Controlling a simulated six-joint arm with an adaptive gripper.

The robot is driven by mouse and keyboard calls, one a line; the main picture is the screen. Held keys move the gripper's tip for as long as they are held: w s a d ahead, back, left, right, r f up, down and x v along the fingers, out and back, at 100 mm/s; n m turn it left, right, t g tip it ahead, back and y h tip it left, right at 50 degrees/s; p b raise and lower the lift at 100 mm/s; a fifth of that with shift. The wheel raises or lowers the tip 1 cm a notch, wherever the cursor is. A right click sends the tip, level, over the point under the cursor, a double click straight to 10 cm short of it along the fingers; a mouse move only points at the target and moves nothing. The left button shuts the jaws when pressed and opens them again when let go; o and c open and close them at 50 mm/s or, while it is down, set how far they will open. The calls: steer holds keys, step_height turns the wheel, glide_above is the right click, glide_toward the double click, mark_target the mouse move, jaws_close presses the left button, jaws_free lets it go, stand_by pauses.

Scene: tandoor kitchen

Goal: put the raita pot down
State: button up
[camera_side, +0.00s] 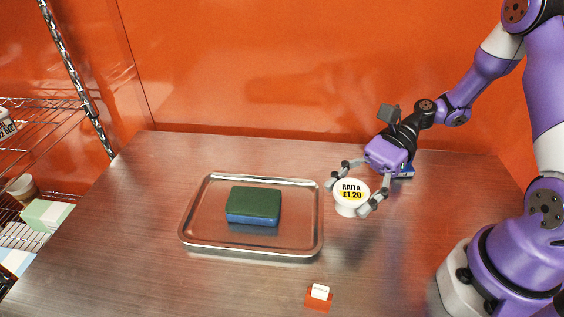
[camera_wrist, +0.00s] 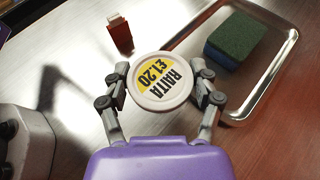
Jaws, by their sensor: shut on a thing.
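The raita pot (camera_side: 350,196) is a small white tub. Its round lid carries a yellow and white label reading RAITA £1.20. My gripper (camera_side: 347,191) is shut on the pot, with one finger on each side of it. In the wrist view the pot (camera_wrist: 160,83) sits between the fingertips of my gripper (camera_wrist: 161,86), lid facing the camera. The pot looks upright, just right of the metal tray in the side view. I cannot tell whether its base touches the table.
A metal tray (camera_side: 205,238) holds a green and blue sponge (camera_side: 253,206). A small red holder with a white card (camera_side: 319,297) stands at the front; it also shows in the wrist view (camera_wrist: 120,34). A blue item (camera_side: 407,171) lies partly hidden behind my gripper. A wire rack (camera_side: 45,112) stands left.

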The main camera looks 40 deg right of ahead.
steer(key=r, duration=0.4)
steer(key=shift+w+a, duration=0.15)
steer(key=shift+a, duration=0.25)
steer(key=w+a+f, duration=0.1)
steer(key=w+a, duration=0.1)
steer(key=a, duration=1.3)
steer(key=s+a+r, duration=0.1)
steer(key=s+a, duration=0.3)
steer(key=a, duration=0.5)
steer(key=s+a+r, duration=0.1)
steer(key=s+a, duration=0.3)
steer(key=a, duration=0.4)
glide_above(165, 312)
step_height(165, 312, down, 6)
steer(key=shift+f, duration=2)
steer(key=shift+f, duration=0.15)
steer(key=o, duration=1.3)
steer(key=shift+c, duration=0.2)
